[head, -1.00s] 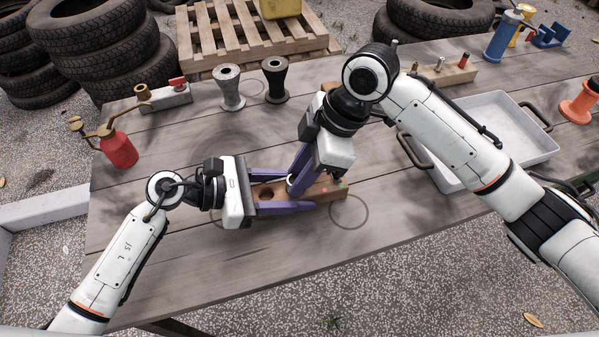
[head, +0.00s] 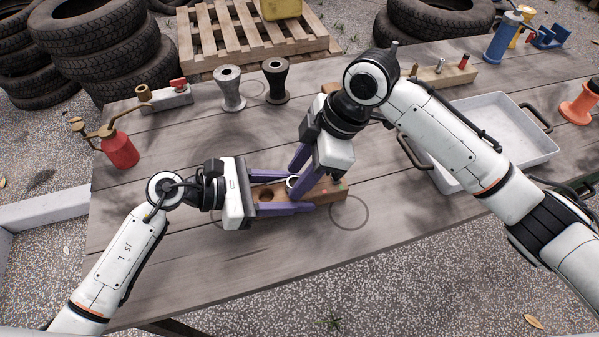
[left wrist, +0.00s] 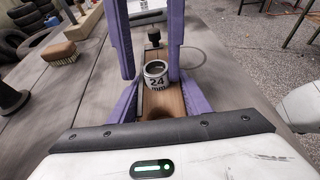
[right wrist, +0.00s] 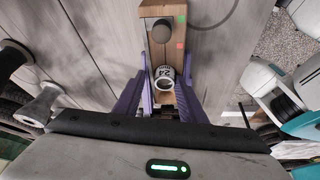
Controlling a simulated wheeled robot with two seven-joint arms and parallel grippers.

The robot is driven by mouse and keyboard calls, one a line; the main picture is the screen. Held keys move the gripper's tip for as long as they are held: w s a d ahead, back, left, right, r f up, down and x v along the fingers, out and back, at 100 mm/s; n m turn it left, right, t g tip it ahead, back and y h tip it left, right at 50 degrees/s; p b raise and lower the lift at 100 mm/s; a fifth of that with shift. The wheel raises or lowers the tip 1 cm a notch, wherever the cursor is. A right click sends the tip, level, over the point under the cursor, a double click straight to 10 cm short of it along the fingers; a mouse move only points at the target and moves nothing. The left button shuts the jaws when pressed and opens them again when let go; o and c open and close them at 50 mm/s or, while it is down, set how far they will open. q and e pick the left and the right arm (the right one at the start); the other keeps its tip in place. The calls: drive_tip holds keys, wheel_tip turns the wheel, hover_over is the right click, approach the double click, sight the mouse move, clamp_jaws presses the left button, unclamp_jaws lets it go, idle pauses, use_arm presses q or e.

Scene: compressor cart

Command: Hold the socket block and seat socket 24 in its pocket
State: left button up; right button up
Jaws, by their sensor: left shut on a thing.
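The wooden socket block (head: 330,190) lies on the table. My left gripper (head: 314,192) is shut on its long sides; its fingers also show in the left wrist view (left wrist: 157,100). Socket 24 (left wrist: 157,74), a pale ring marked "24 mm", stands upright at a pocket of the block; how deep it sits I cannot tell. It also shows in the right wrist view (right wrist: 164,75). An empty pocket (left wrist: 160,114) is nearer my left palm. A dark knob (right wrist: 162,31) stands on the block beyond the socket. My right gripper (head: 292,186) is open, its fingers apart on either side of the socket.
A grey tray (head: 467,180) lies to the right under my right arm. A red oil can (head: 119,148), two spools (head: 230,88) and a wooden rack (head: 447,76) stand farther back. The table in front of the block is clear.

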use_arm(q)
drive_tip(key=shift+d+r, duration=0.1)
drive_tip(key=shift+r, duration=0.05)
use_arm(e)
drive_tip(key=shift+s+d+f, duration=0.15)
drive_tip(key=shift+s+f, duration=0.3)
drive_tip(key=shift+f, duration=0.25)
drive_tip(key=shift+r, duration=0.25)
drive_tip(key=v, duration=1.3)
drive_tip(key=shift+w+a+r, duration=0.15)
drive_tip(key=shift+w+a, duration=0.15)
drive_tip(key=shift+a, duration=0.05)
use_arm(q)
drive_tip(key=o, duration=1.3)
